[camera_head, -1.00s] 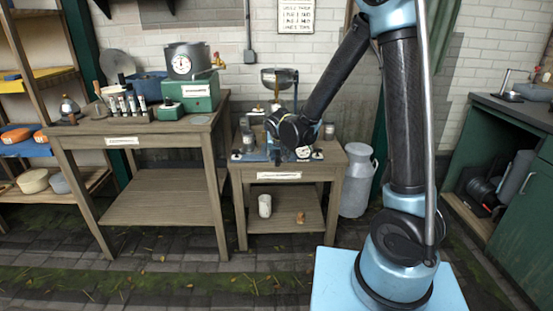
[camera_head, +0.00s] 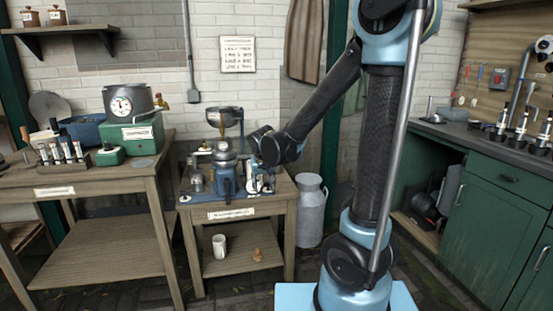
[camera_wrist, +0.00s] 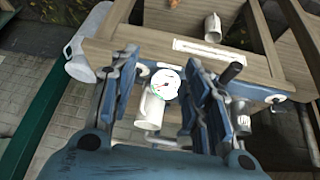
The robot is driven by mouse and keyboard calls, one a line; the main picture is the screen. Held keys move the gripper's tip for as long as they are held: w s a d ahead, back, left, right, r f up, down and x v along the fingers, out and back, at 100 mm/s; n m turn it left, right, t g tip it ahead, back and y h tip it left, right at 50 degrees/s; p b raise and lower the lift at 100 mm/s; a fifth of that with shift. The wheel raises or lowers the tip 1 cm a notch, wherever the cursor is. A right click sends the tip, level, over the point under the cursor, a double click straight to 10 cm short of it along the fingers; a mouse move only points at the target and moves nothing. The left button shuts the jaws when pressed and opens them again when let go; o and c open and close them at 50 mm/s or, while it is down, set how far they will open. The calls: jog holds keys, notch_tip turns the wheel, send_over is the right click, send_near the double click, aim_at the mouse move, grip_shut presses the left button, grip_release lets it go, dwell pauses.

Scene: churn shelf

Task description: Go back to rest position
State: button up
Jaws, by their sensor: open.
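My gripper (camera_wrist: 160,100) is open in the wrist view, its two blue-grey fingers apart. Between and beyond the fingers are a round white dial (camera_wrist: 166,84) and a pale cylindrical part (camera_wrist: 150,108). I cannot tell any hold on them. In the head view my arm reaches left from its blue base, and its dark wrist hangs over the small wooden table (camera_head: 200,213) beside the blue separator (camera_head: 226,172) with its metal bowl on top. The gripper is small there and partly hidden by the wrist.
A white mug (camera_head: 219,247) and a brown item (camera_head: 257,255) sit on the lower shelf. A milk can (camera_head: 311,210) stands right of the small table. A green cabinet (camera_head: 490,215) is at right.

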jog(key=s+d+r+g, duration=0.15)
jog(key=s+d, duration=0.35)
jog(key=d, duration=0.5)
jog(key=s+d+f+m+g, duration=0.1)
jog(key=s+d, duration=0.6)
jog(key=s, duration=0.3)
jog(key=s+d+f+g, duration=0.1)
jog(key=s+d+f, duration=0.1)
jog(key=s+d, duration=0.5)
jog(key=s, duration=0.4)
jog(key=shift+d+m, duration=0.4)
jog(key=shift+w+f, duration=0.2)
jog(key=shift+w, duration=0.3)
